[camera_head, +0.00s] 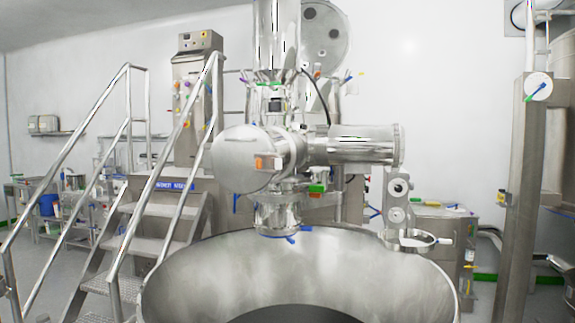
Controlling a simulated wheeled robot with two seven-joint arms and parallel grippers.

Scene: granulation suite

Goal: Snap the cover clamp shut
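A large steel machine stands in the middle, with a round cover (243,158) at its front left. Small coloured clamp-like parts show on it: an orange one (267,163) by the cover, a green one (317,188) below the body and a blue one (291,239) under the lower outlet. I cannot tell which is the cover clamp, or whether any is open or shut. Neither of my grippers is in view.
A wide steel bowl (200,282) fills the front centre. A steel ring with a white handle (408,240) sits by its right rim. Railed steps (150,222) stand at left, a steel column (519,190) at right. Carts and a bench stand behind.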

